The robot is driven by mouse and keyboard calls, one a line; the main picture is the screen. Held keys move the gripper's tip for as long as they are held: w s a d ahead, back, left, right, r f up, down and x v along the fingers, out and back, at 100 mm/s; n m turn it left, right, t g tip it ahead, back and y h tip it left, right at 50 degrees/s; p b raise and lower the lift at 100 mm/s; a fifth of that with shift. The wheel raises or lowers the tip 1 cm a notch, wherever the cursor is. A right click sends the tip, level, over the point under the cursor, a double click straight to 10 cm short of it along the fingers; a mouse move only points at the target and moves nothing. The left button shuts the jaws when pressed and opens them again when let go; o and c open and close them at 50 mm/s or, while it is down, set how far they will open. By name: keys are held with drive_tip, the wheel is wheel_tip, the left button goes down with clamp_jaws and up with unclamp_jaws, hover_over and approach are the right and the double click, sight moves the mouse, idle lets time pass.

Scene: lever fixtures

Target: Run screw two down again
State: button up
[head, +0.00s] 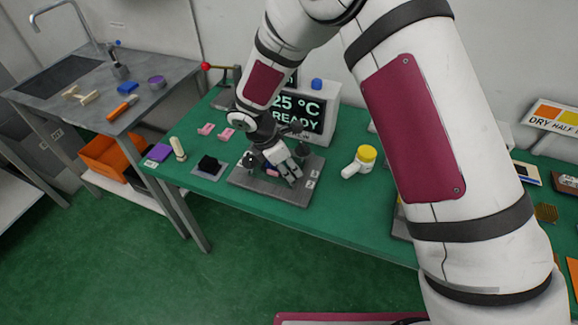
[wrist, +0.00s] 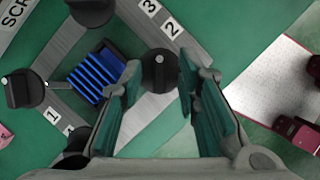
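In the wrist view a grey plate (wrist: 150,112) carries black screw knobs. One knob (wrist: 160,68), close to the label "2" (wrist: 172,27), shows between the fingertips of my gripper (wrist: 158,80). My gripper is open, with a gap on both sides of this knob; I cannot tell its height over it. A second knob (wrist: 23,88) is at the left and another (wrist: 90,10) at the top, near the label "3" (wrist: 150,5). A blue ribbed block (wrist: 100,75) sits among the knobs. In the head view my gripper (head: 284,172) hides much of the plate (head: 240,177).
A display box (head: 322,118) stands behind. Pink pieces (head: 207,129) lie back left. The bench front edge is close to the plate.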

drive_tip(key=shift+d+f, duration=0.1)
drive_tip(key=shift+f, duration=0.05)
drive_tip(key=shift+c, duration=0.2)
clamp_jaws()
